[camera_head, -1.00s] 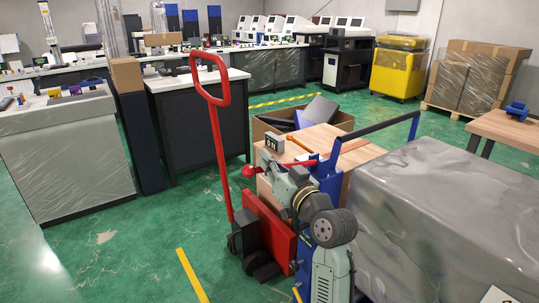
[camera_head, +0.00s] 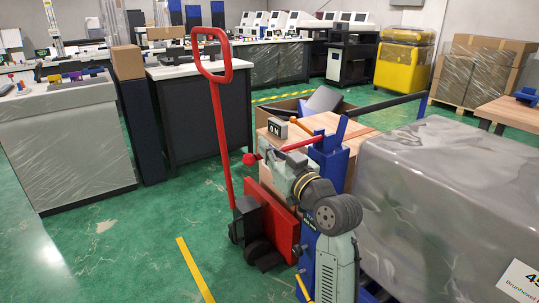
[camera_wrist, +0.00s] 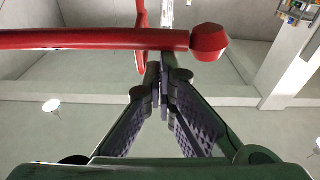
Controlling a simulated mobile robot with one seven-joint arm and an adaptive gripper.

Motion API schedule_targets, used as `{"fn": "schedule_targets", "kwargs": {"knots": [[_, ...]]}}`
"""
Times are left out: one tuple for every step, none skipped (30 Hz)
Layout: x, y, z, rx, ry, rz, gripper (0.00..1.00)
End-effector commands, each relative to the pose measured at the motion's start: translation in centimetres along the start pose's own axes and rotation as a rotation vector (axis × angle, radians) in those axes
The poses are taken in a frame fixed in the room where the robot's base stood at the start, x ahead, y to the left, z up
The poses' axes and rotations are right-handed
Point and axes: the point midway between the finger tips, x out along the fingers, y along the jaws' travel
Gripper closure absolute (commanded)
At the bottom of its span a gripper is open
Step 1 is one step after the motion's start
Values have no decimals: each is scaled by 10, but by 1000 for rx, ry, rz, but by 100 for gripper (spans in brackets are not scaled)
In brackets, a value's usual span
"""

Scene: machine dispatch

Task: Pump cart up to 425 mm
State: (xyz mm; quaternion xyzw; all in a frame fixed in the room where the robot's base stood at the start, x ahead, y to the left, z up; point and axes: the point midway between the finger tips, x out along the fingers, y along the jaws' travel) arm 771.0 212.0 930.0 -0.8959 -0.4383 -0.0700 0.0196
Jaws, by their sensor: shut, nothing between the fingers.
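The cart has a blue column (camera_head: 332,168) and stands in the middle of the head view, partly hidden behind my arm. A red lever (camera_head: 302,144) ending in a red knob (camera_head: 250,159) slopes down to the left from the column's top. In the wrist view the lever (camera_wrist: 95,39) crosses above my fingertips, with its knob (camera_wrist: 208,42) to their right. My gripper (camera_wrist: 162,82) is shut and empty, its tips close to the lever; contact cannot be told. A small display box (camera_head: 277,128) stands behind the lever; its reading is too small to tell.
A red-handled truck (camera_head: 216,120) with a red plate (camera_head: 271,224) stands just left of my arm. A grey wrapped block (camera_head: 450,200) fills the right side. A wooden-topped box and open carton are behind the cart. Green floor is clear at front left.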

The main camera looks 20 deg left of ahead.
Motion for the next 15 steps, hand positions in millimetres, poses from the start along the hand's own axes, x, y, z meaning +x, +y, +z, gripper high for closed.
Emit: {"fn": "schedule_targets", "kwargs": {"knots": [[-2,-2,21,-30,-5,-6,100],[-3,-2,25,-50,-4,-9,100],[-4,-2,30,-76,-5,-13,100],[-4,-3,33,-95,-5,-15,100],[-4,-3,36,-113,-5,-18,100],[-5,-3,40,-138,-5,-21,100],[-5,-3,44,-154,-6,-23,100],[-6,-3,46,-171,-6,-25,100],[-6,-2,50,-191,-7,-28,100],[-6,-2,52,-207,-7,-30,100],[-7,-2,55,-220,-7,-33,100],[-7,-2,57,-220,-7,-33,100],[-7,-2,59,-219,-8,-33,100],[-8,-2,61,-218,-8,-33,100],[-8,-2,63,-217,-8,-33,100]]}}
